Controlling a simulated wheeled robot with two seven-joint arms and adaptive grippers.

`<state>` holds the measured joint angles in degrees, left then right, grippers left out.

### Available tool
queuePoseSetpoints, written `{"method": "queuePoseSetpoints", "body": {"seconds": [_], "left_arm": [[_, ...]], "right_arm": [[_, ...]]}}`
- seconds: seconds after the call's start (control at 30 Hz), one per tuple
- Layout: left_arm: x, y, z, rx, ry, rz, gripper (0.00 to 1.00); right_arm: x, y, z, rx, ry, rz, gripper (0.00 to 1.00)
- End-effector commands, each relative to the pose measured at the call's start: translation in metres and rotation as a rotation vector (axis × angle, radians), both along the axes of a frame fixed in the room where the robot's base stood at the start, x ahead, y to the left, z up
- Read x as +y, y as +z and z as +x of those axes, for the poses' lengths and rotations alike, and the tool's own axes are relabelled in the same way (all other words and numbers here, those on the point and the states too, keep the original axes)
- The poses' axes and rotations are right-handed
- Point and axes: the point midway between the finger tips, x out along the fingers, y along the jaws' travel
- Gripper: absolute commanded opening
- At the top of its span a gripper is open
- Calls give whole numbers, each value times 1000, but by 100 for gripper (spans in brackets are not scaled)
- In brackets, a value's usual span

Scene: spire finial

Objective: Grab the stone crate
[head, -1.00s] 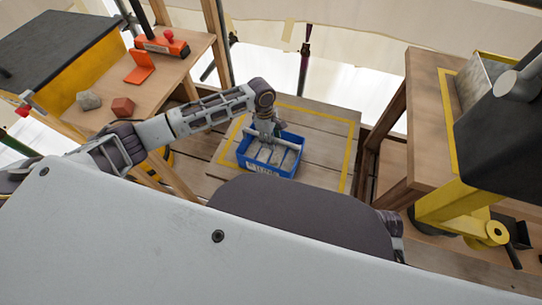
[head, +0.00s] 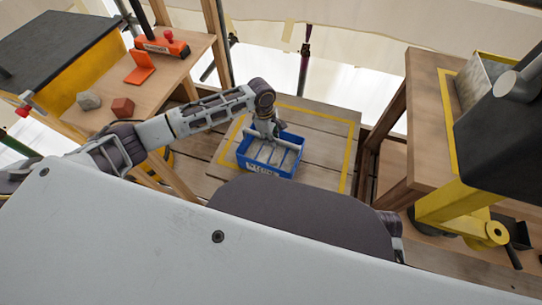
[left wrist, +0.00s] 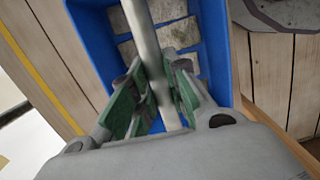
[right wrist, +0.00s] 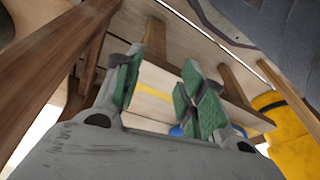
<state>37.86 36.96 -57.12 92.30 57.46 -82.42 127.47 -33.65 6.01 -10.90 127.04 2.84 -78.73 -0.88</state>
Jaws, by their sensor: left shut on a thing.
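The stone crate (head: 268,168) is a blue open box with grey stone blocks in it and a pale label on its front. A round grey bar handle (left wrist: 143,35) spans its top. My left gripper (head: 273,138) is above the crate, shut on that handle; in the left wrist view its green-padded fingers (left wrist: 160,100) lie on both sides of the bar. I cannot tell whether the crate's underside touches the boards. My right gripper (right wrist: 160,90) is open and empty in the right wrist view; in the head view my body hides it.
The crate is within a yellow-taped area (head: 325,115) on wooden boards. A wooden bench (head: 165,85) with a grey stone (head: 88,100) and a reddish block (head: 122,107) stands at left. Another wooden table (head: 425,120) and a yellow stand (head: 455,210) are at right.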

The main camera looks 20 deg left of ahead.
Motion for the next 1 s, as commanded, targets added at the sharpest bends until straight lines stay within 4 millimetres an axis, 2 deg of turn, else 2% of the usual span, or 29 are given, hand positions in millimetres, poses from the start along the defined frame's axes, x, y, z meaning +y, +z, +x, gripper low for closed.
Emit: {"method": "queuePoseSetpoints", "body": {"seconds": [0.47, 0.67, 1.0], "left_arm": [[-1, 8, 1, -3, -1, -2, 0], [-1, 25, 1, -4, 0, -3, 0], [-1, 68, 1, -3, 0, -3, 0]], "right_arm": [[0, 1, 0, 2, 0, -1, 40], [-2, -7, -4, 23, 0, -11, 40], [-7, -24, -4, 51, -3, -30, 40]]}}
